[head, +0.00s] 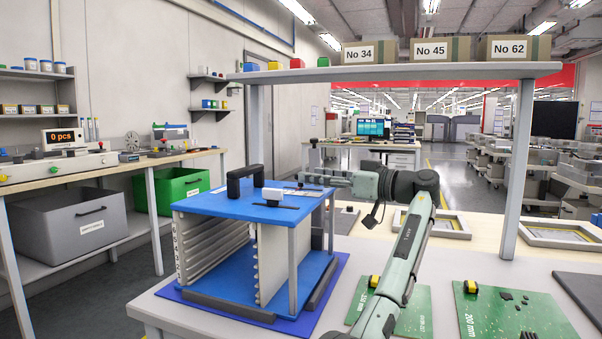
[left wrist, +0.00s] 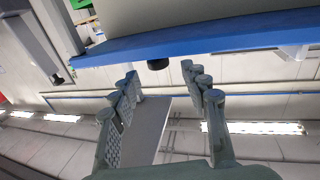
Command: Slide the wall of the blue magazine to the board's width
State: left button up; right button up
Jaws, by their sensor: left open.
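The blue magazine (head: 228,206) stands on a purple-blue mat on the bench, with a black handle and a white scale strip on its top plate. Its ribbed left wall (head: 196,248) and a second pale wall (head: 271,262) stand below the plate. A white slider with a black knob (head: 273,195) sits on top. My left gripper (head: 312,165) is beside the plate's far right part, clear of the slider. In the left wrist view, its spread fingers (left wrist: 160,70) are empty, pointing toward the blue plate edge (left wrist: 215,38) and a small black knob (left wrist: 158,64). My right gripper is out of view.
Green boards (head: 412,312) (head: 520,312) lie on the bench to the right; one is marked 200 mm. A shelf (head: 420,72) carrying boxes spans above, with a post (head: 518,170) at right. Pale frames (head: 435,222) lie behind the boards.

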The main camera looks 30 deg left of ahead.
pick_arm(q)
jog(key=a, duration=0.4)
jog(key=shift+w, duration=0.1)
jog(key=shift+a+f, duration=0.1)
jog(key=shift+a, duration=0.4)
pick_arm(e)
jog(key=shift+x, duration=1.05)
pick_arm(q)
jog(key=shift+c, duration=0.2)
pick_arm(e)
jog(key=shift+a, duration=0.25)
pick_arm(q)
grip_shut()
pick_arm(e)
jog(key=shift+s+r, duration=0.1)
